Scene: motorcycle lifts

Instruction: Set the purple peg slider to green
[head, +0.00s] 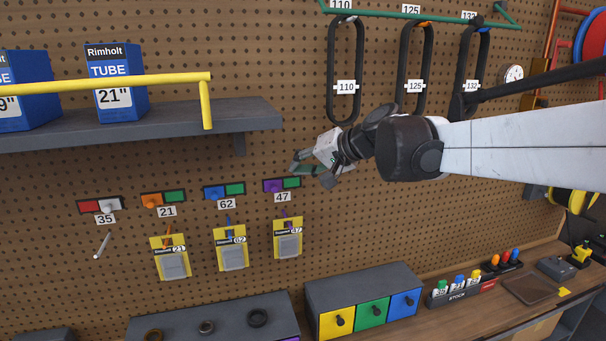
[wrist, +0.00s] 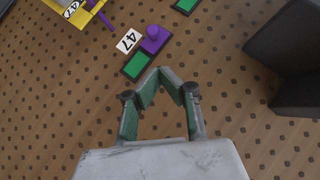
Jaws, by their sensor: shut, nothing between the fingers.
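The purple peg slider (head: 271,186) is on the pegboard above the 47 label (head: 282,197). Its purple block with a round knob (wrist: 153,40) covers the left half of the track in the head view. The green half (head: 292,182) is uncovered on the right, and it also shows in the wrist view (wrist: 137,67). My gripper (head: 294,167) is just above and right of the slider in the head view. Its fingertips meet in the wrist view (wrist: 160,72), with nothing between them. They look close to the green end; I cannot tell whether they touch the board.
Similar sliders marked 62 (head: 213,192), 21 (head: 152,200) and 35 (head: 90,206) lie to the left. A yellow packet (head: 288,239) hangs on a purple peg below. A grey shelf (head: 230,118) with a yellow rail (head: 150,83) juts out at upper left.

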